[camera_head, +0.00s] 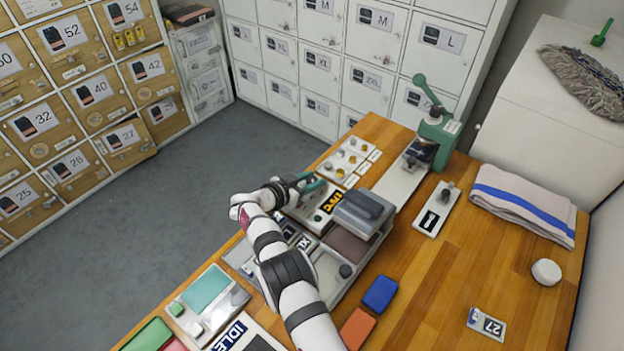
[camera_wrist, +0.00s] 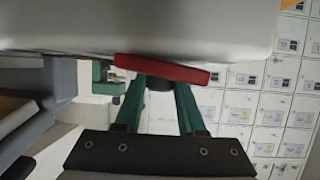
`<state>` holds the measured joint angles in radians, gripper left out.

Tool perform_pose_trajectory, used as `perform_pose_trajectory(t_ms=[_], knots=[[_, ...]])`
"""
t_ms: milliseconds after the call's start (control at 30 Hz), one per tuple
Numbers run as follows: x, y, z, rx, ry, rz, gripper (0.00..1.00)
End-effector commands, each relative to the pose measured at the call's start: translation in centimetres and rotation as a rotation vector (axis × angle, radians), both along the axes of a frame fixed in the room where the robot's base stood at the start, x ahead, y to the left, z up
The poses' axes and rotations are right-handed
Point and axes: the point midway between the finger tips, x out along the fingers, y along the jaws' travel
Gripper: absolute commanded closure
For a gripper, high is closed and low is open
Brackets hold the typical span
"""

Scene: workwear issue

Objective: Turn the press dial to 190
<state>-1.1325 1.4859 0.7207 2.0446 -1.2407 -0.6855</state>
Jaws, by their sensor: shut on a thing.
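The press (camera_head: 348,246) stands on the wooden bench, with a dark grey padded top and a sloped pale front panel carrying a black and yellow label. My gripper (camera_head: 312,185) reaches over that panel from the left. In the wrist view my gripper (camera_wrist: 159,88) has its two green fingers on either side of a small dark round part, which looks like the press dial (camera_wrist: 159,83). It lies under a red strip (camera_wrist: 165,68) and a big pale grey body. The fingers are shut on it. The dial's marks and setting cannot be read in either view.
A green hand press (camera_head: 436,135) stands at the back of the bench. A tray of small round fittings (camera_head: 346,161) lies just behind my gripper. A folded towel (camera_head: 525,200) and a white round object (camera_head: 546,272) are at the right. Numbered lockers (camera_head: 90,90) stand left, across open floor.

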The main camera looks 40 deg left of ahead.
Motion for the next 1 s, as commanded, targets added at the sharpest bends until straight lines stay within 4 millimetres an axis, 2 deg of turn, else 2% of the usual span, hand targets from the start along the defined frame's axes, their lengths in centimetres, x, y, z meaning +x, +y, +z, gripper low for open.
perform_pose_trajectory(t_ms=[367, 400, 533, 867, 1000], knots=[[0.1, 0.0, 0.2, 0.001, -0.004, -0.005, 1.00], [0.1, 0.0, 0.2, 0.001, -0.004, -0.005, 0.54], [0.1, 0.0, 0.1, 0.000, -0.003, -0.005, 0.31], [-0.3, 0.1, 0.2, 0.000, -0.002, -0.002, 0.31], [-2.4, 0.3, 1.2, 0.000, -0.002, 0.000, 0.31]])
